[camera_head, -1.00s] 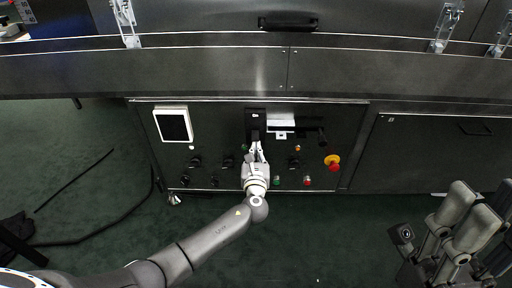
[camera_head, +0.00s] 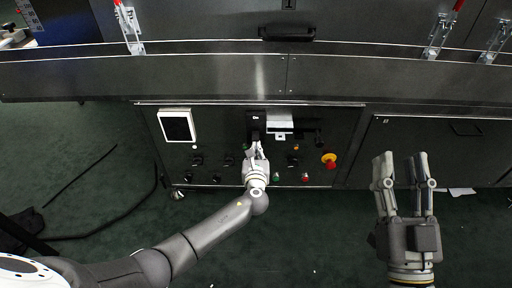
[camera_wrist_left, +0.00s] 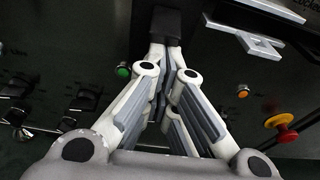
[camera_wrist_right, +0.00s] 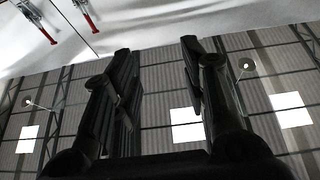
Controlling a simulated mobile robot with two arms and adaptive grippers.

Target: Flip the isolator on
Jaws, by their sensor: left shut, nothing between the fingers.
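The isolator (camera_head: 256,121) is a dark block at the top middle of the black control panel (camera_head: 225,140). In the left wrist view the isolator (camera_wrist_left: 166,24) stands out just past the fingertips. My left gripper (camera_head: 257,144) is shut with nothing between its fingers. Its tips (camera_wrist_left: 164,48) are at the lower end of the isolator and seem to touch it; I cannot tell for sure. The tips partly hide that end. My right gripper (camera_head: 402,158) is open and empty, in front of the cabinet to the right, away from the isolator.
A white-framed screen (camera_head: 177,126) is at the panel's left. A white bracket (camera_head: 280,125) is close right of the isolator. Several black knobs, a green button (camera_wrist_left: 123,71) and a red-yellow emergency stop (camera_head: 329,160) are around. A steel ledge (camera_head: 200,75) runs above the panel.

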